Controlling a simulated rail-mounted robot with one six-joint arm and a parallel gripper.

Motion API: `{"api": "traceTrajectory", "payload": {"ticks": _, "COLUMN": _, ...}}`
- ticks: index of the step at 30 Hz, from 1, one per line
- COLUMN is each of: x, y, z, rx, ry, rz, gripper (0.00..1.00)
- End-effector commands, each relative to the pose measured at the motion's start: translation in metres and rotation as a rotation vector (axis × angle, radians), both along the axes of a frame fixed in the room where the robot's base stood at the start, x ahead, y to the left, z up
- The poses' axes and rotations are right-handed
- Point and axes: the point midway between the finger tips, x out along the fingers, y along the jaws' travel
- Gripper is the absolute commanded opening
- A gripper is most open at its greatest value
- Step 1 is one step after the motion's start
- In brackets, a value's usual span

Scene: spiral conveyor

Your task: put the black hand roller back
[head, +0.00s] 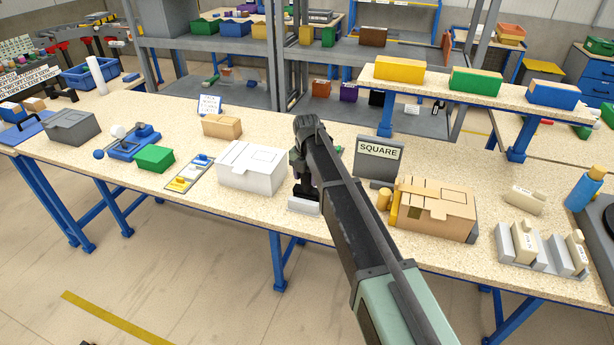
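My arm reaches across the middle of the bench, and my gripper (304,192) points down close to the bench top, right of the white box (251,167). A small pale block (303,207) shows just below it at the bench's front edge. The gripper is dark and small here, so I cannot tell its fingers from anything black between them. I cannot pick out the black hand roller for certain. A black handled object (62,93) lies at the far left end of the bench, but its kind is unclear.
A grey rack (540,250) with pale bottles is farther right. A green box (154,158) and a blue fixture (134,143) are left. A raised shelf (465,93) runs behind.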

Motion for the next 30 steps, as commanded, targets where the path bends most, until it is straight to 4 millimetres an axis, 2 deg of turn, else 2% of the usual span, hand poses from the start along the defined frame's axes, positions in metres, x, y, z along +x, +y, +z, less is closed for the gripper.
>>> {"api": "traceTrajectory", "payload": {"ticks": 1, "x": 0.0, "y": 0.0, "z": 0.0, "rx": 0.0, "ry": 0.0, "rz": 0.0, "gripper": 0.6}}
{"api": "traceTrajectory", "payload": {"ticks": 3, "x": 0.0, "y": 0.0, "z": 0.0, "rx": 0.0, "ry": 0.0, "rz": 0.0, "gripper": 0.71}}
{"api": "traceTrajectory", "payload": {"ticks": 11, "x": 0.0, "y": 0.0, "z": 0.001, "rx": 0.0, "ry": 0.0, "rz": 0.0, "gripper": 0.71}}
{"api": "traceTrajectory", "payload": {"ticks": 14, "x": 0.0, "y": 0.0, "z": 0.008, "rx": 0.0, "ry": 0.0, "rz": 0.0, "gripper": 0.71}}
{"api": "traceTrajectory", "payload": {"ticks": 17, "x": 0.0, "y": 0.0, "z": 0.024, "rx": 0.0, "ry": 0.0, "rz": 0.0, "gripper": 0.71}}
{"api": "traceTrajectory", "payload": {"ticks": 25, "x": 0.0, "y": 0.0, "z": 0.091, "rx": 0.0, "ry": 0.0, "rz": 0.0, "gripper": 0.71}}
{"api": "traceTrajectory", "payload": {"ticks": 27, "x": 0.0, "y": 0.0, "z": 0.104, "rx": 0.0, "ry": 0.0, "rz": 0.0, "gripper": 0.71}}
{"api": "traceTrajectory", "payload": {"ticks": 30, "x": 0.0, "y": 0.0, "z": 0.112, "rx": 0.0, "ry": 0.0, "rz": 0.0, "gripper": 0.71}}
